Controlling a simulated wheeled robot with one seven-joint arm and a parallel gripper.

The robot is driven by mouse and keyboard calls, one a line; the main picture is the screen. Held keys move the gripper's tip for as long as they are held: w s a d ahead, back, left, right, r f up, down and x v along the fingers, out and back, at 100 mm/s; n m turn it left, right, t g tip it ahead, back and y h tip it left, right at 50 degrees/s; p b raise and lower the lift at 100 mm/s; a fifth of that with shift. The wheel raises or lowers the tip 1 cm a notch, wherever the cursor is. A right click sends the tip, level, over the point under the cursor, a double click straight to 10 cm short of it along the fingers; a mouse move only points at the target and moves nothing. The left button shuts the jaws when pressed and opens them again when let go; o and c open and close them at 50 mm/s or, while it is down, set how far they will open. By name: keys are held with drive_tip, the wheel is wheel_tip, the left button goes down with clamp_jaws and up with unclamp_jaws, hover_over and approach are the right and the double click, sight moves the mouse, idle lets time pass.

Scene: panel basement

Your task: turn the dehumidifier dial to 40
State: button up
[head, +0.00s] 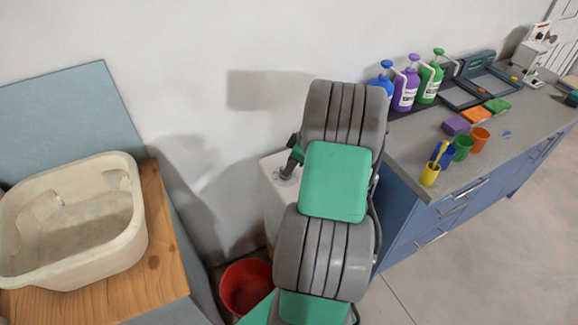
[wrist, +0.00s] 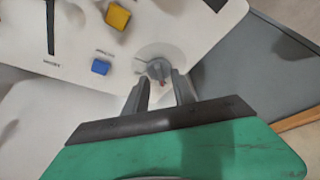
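The dehumidifier (head: 275,205) is a white box against the wall, mostly behind my arm in the head view. Its white top panel (wrist: 215,18) fills the upper wrist view. The grey dial (wrist: 158,68) sits on a pale round disc at the panel's near edge. My gripper (wrist: 160,77) points at the dial with its two fingers apart, one on each side of the knob's near end. I see a gap between the fingers; contact with the dial cannot be made out. The gripper (head: 292,158) also shows over the box in the head view. Dial numbers are not readable.
A blue button (wrist: 101,67), a yellow button (wrist: 117,16) and a dark slot (wrist: 50,25) are on the panel. A red bucket (head: 246,287) stands below the box. A wooden bench (head: 160,255) with a cream basin (head: 125,245) is left; a blue-grey counter (head: 405,150) is right.

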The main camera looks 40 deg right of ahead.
drive_tip(key=shift+w+a+f, duration=0.1)
drive_tip(key=shift+w+f, duration=0.05)
drive_tip(key=shift+f, duration=0.35)
clamp_jaws()
